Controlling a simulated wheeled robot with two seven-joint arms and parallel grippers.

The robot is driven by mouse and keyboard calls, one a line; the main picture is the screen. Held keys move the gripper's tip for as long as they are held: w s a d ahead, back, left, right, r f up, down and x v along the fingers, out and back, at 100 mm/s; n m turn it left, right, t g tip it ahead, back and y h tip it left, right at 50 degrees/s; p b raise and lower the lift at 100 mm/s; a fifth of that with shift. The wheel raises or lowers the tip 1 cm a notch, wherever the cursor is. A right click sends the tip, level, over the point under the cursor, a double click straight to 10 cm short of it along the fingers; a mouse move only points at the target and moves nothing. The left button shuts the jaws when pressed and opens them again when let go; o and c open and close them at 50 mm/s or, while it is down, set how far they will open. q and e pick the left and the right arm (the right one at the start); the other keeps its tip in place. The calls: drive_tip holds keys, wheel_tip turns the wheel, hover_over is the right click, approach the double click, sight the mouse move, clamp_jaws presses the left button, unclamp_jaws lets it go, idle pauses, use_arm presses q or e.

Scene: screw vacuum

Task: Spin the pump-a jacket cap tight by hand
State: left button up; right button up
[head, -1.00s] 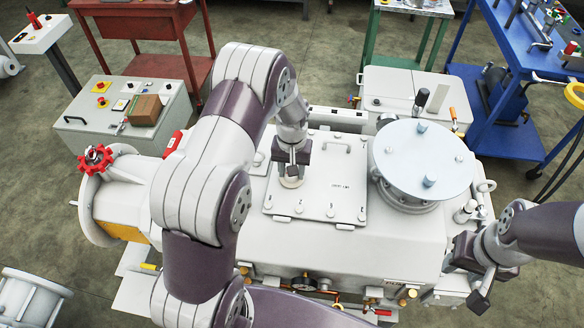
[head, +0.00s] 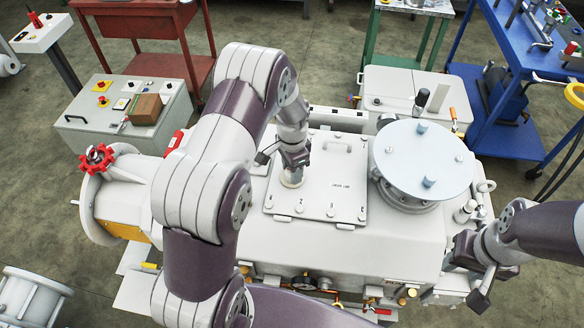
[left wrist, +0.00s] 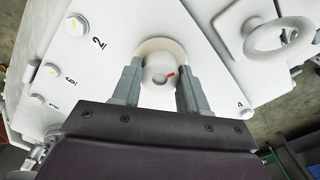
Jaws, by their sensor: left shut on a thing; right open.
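The jacket cap (left wrist: 158,72) is a small white round knob with a red mark, on the flat top plate (head: 335,205) of the pump. My left gripper (left wrist: 155,85) is shut on it, one finger on each side, and points down at the plate. In the head view the cap (head: 291,179) shows just below my left gripper (head: 293,163). My right gripper (head: 481,275) is open and empty at the right end of the pump body.
A round pale disc (head: 422,160) stands on the pump right of the plate. A red handwheel (head: 97,159) is at the left end. A blue cart (head: 540,70) stands at the far right.

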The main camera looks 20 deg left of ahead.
use_arm(q)
drive_tip(key=shift+w+r+m, duration=0.15)
drive_tip(key=shift+w+m, duration=0.1)
drive_tip(key=shift+m, duration=1.05)
drive_tip(key=o, duration=0.8)
drive_tip(key=shift+c, duration=0.2)
drive_tip(key=o, duration=0.3)
drive_tip(key=shift+s, duration=0.1)
wheel_tip(320, 180, up, 13)
drive_tip(key=b, duration=0.2)
drive_tip(key=shift+f, duration=0.2)
